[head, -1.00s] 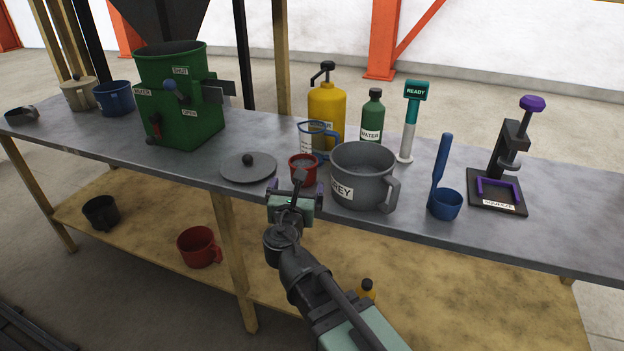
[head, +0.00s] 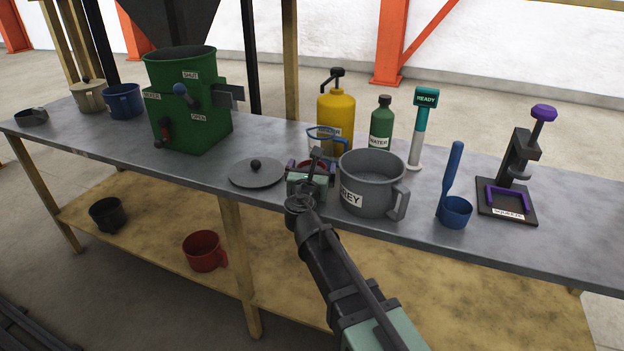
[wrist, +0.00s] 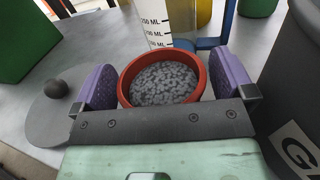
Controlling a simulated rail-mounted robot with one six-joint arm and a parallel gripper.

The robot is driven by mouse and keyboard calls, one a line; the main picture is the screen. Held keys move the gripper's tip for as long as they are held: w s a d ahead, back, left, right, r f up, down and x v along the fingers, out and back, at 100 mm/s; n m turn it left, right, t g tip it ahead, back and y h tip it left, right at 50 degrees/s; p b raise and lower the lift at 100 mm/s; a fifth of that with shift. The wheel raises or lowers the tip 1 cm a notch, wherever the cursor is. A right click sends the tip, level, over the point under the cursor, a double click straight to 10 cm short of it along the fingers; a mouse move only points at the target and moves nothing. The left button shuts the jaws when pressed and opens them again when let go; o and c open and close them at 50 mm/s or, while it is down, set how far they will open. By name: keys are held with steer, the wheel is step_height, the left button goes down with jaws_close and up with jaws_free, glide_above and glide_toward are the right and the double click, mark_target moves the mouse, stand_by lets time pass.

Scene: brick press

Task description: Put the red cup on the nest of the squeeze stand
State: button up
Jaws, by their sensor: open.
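The small red cup (wrist: 127,81) stands on the table, filled with grey granular material. It shows in the head view (head: 325,167), partly hidden by my gripper. My gripper (wrist: 165,88) is open, with one purple finger on each side of the red cup. In the wrist view a gap shows at the left finger; I cannot tell if the right finger touches the cup. The squeeze stand (head: 520,155) is at the right of the table, with a purple U-shaped nest (head: 507,190) on its dark base and a purple knob on top. The nest is empty.
The grey pot (head: 365,200) is close to the right of my gripper. A measuring jug (head: 322,146) stands just behind the cup. A grey lid (head: 255,174) lies left. The blue scoop (head: 455,210) stands between pot and stand. A larger red mug (head: 204,252) is on the lower shelf.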

steer(key=c, duration=1.2)
steer(key=shift+r, duration=0.2)
steer(key=shift+c, duration=0.2)
step_height(320, 180, up, 20)
steer(key=p, duration=2)
steer(key=shift+p, duration=0.3)
